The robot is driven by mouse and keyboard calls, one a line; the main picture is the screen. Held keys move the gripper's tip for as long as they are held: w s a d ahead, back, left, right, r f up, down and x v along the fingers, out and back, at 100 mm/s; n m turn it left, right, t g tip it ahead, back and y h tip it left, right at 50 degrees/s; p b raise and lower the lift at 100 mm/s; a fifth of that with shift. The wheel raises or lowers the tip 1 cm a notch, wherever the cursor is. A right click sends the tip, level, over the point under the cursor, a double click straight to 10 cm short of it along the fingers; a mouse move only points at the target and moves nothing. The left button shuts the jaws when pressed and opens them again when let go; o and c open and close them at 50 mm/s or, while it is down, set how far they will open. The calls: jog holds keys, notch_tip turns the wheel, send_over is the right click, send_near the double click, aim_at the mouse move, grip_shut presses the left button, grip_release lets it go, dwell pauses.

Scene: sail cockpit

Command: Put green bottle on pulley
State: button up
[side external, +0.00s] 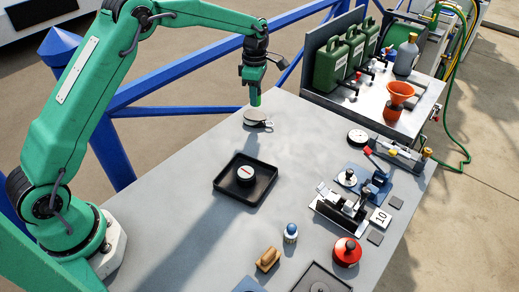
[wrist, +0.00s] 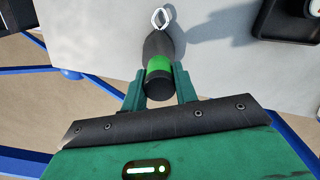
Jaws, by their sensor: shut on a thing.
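My gripper (side external: 254,86) points down over the far left edge of the table. It is shut on the green bottle (side external: 256,99), whose bright green lower part shows below the fingers. In the wrist view the bottle's dark cap and green body (wrist: 159,64) sit between my gripper's two fingers (wrist: 158,85). I cannot tell whether bottle and pulley touch.
Green canisters (side external: 331,66) and an orange funnel (side external: 399,92) stand at the back right. Fittings and a red knob (side external: 346,251) crowd the right side. Blue rails (side external: 185,108) run behind the table.

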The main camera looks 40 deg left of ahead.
jog(key=shift+w+a+f, duration=0.1)
jog(key=shift+a, duration=0.05)
jog(key=shift+f, duration=2)
jog(key=shift+f, duration=0.2)
jog(key=o, duration=1)
jog(key=shift+c, duration=0.2)
jog(key=shift+r, duration=0.15)
notch_tip(320, 180, up, 12)
